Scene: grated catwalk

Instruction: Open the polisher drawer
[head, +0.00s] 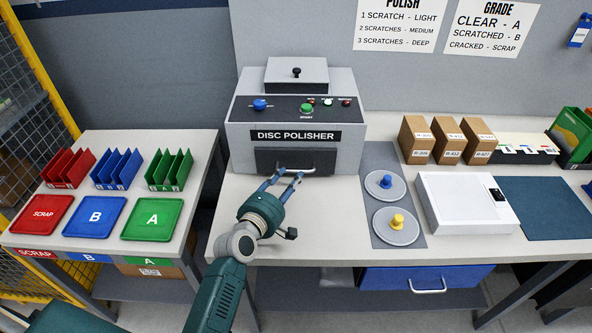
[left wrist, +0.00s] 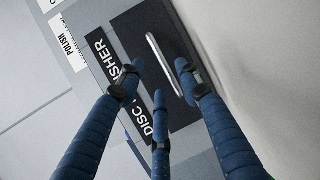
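The grey disc polisher (head: 347,150) stands on the right-hand bench against the wall. Its dark drawer front (head: 266,160) is below the "DISC POLISHER" label and looks shut, with a pale bar handle (head: 296,170). My left gripper (head: 287,178) is in front of the drawer, its blue fingers spread and pointing at the handle. In the left wrist view the handle (left wrist: 164,64) lies beyond the open fingers (left wrist: 158,82), in line with the gap between them. Nothing is held; whether a fingertip touches the handle I cannot tell. My right gripper is not in view.
Right of the polisher, a grey mat (head: 376,158) holds two round discs with blue and yellow knobs. A white box (head: 462,205) and brown cartons (head: 447,140) stand farther right. Coloured trays (head: 95,217) fill the left table. Bare bench top lies right of my left gripper.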

